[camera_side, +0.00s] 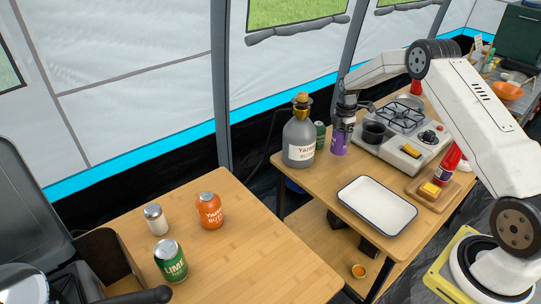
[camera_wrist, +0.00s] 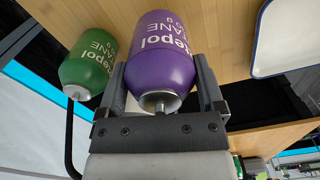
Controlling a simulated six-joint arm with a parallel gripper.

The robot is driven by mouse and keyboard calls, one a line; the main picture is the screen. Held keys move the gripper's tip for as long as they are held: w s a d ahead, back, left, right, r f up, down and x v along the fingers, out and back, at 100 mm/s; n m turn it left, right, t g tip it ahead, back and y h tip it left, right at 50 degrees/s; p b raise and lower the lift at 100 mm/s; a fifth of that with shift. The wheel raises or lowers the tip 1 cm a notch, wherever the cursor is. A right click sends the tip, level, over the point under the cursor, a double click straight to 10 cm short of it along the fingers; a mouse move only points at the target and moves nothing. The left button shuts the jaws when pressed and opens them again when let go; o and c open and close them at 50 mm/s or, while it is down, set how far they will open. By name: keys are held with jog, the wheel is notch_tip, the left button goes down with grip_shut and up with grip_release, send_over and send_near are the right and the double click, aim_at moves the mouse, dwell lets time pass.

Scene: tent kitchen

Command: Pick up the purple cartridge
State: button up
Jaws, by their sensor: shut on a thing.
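The purple cartridge (camera_wrist: 163,50) is a rounded can with white lettering and a metal valve at its end. In the wrist view it sits between the two fingers of my gripper (camera_wrist: 165,95), which is shut on it. In the side view the purple cartridge (camera_side: 339,141) stands upright at the left end of the far wooden table, with my gripper (camera_side: 345,122) over its top. I cannot tell whether its base touches the table.
A green cartridge (camera_wrist: 88,64) is close beside it. A large grey bottle (camera_side: 299,142) stands to the left. A white tray (camera_side: 377,206) lies in front. A nearer table (camera_side: 262,255) holds several cans.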

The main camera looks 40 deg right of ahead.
jog(key=s+a+r, duration=0.5)
jog(key=s+r, duration=0.4)
jog(key=s, duration=0.3)
jog(key=shift+s+r, duration=0.15)
jog(key=shift+s, duration=0.15)
jog(key=shift+a, duration=0.1)
dwell(0.5)
